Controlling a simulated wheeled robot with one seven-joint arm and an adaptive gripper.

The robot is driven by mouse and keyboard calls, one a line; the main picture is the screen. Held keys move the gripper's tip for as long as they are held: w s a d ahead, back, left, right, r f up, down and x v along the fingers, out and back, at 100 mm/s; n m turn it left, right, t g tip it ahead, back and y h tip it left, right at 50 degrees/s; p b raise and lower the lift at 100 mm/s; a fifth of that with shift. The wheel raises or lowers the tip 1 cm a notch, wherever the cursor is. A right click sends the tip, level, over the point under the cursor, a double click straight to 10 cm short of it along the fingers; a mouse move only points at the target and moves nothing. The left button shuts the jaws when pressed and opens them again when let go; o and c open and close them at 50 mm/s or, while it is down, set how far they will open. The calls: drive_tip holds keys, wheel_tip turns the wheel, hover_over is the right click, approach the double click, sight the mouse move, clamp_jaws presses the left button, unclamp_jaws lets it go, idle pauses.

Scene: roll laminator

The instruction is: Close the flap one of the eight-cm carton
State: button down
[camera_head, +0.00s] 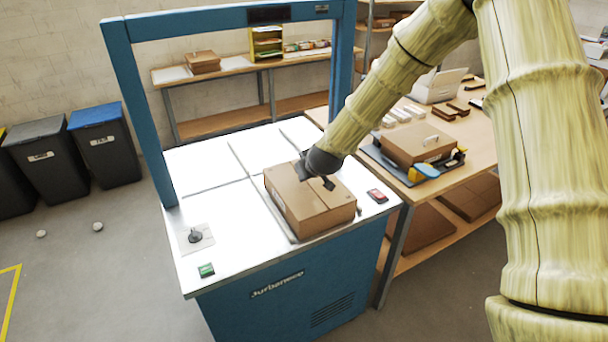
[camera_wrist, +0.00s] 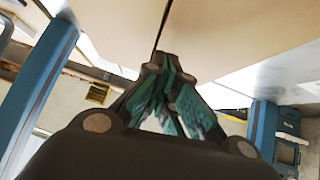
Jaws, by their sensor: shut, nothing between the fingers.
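A brown carton (camera_head: 300,215) sits on the white top of the blue machine in the head view. Its top looks nearly flat, with a seam across it; I cannot tell whether each flap is fully down. My gripper (camera_head: 330,184) is at the top of the carton, its fingers low over the far right part. In the wrist view my gripper (camera_wrist: 168,60) is shut and empty, its fingertips close to the brown carton top (camera_wrist: 235,25) beside the dark seam. I cannot tell whether the tips touch the cardboard.
The machine's blue frame (camera_head: 138,110) stands around the white top (camera_head: 215,180). A red-and-black switch (camera_head: 377,195) lies right of the carton, and a green button (camera_head: 206,270) is at the front left. Another carton (camera_head: 415,143) is on the wooden table at right.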

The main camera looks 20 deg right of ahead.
sight(304, 184)
drive_tip(key=shift+d+f+m+y+b, duration=0.3)
drive_tip(key=shift+f+y+b, duration=0.25)
drive_tip(key=shift+y, duration=0.05)
drive_tip(key=shift+r, duration=0.15)
idle(0.4)
drive_tip(key=shift+r+p, duration=2)
drive_tip(key=shift+r, duration=0.95)
drive_tip(key=shift+s+f+b, duration=0.1)
drive_tip(key=shift+s+b, duration=0.1)
drive_tip(key=shift+b, duration=0.3)
drive_tip(key=b+v, duration=0.2)
drive_tip(key=v, duration=0.7)
drive_tip(key=shift+b, duration=0.35)
drive_tip(key=shift+s, duration=0.1)
